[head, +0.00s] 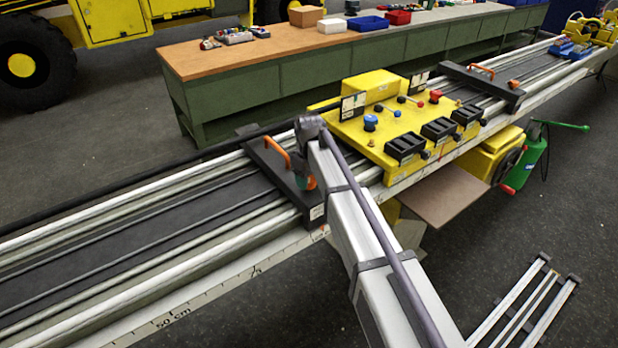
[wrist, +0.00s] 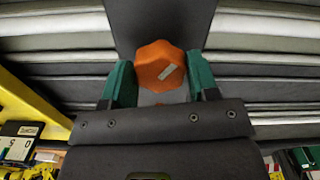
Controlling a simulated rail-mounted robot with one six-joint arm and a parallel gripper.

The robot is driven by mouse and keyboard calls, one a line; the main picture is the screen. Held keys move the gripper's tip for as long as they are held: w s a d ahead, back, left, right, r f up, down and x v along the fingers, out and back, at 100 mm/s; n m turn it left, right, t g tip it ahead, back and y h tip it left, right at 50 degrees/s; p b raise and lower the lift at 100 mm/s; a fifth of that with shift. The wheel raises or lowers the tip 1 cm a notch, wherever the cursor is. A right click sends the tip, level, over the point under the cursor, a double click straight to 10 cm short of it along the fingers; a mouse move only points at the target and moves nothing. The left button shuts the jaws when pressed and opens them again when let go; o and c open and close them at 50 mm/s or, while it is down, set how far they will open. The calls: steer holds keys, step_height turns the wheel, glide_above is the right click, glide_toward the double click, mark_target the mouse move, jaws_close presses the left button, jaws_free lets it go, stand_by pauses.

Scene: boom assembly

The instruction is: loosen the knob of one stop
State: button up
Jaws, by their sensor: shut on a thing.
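The near stop (head: 262,160) is a dark bar across the rails with an orange arched handle (head: 277,152). Its orange lobed knob (wrist: 158,64) has a small pale mark on top and lies between the teal fingers of my gripper (wrist: 160,72). The fingers are shut on the knob from both sides. In the head view my arm partly hides the knob and gripper at the near end of the stop. The other stop (head: 482,88), with an orange handle and an orange knob (head: 514,84), sits farther along the rails.
A yellow carriage (head: 378,158) with levers, knobs and black boxes sits on the rails between the stops. A long green bench (head: 230,88) with small boxes stands behind. A scale runs along the rail's front edge. The rails left of the near stop are clear.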

mark_target(309, 178)
steer(key=shift+n, duration=1.2)
steer(key=o, duration=0.9)
step_height(309, 178, up, 11)
steer(key=p, duration=1)
steer(key=shift+f+p, duration=0.1)
steer(key=shift+p, duration=0.3)
steer(key=s+d+f+m+b, duration=0.2)
steer(key=s+d+m, duration=0.2)
steer(key=s+d, duration=0.3)
steer(key=s+d+f+m+b, duration=0.1)
steer(key=s+d+m, duration=0.3)
steer(key=s, duration=0.6)
steer(key=s+d+f+m+b, duration=0.2)
steer(key=s+d+m, duration=0.2)
steer(key=s+d, duration=0.4)
steer(key=shift+s+d+f+b, duration=0.15)
steer(key=shift+s+d, duration=0.05)
steer(key=shift+d, duration=0.25)
steer(key=shift+s+d+f+b, duration=0.15)
steer(key=shift+d, duration=0.25)
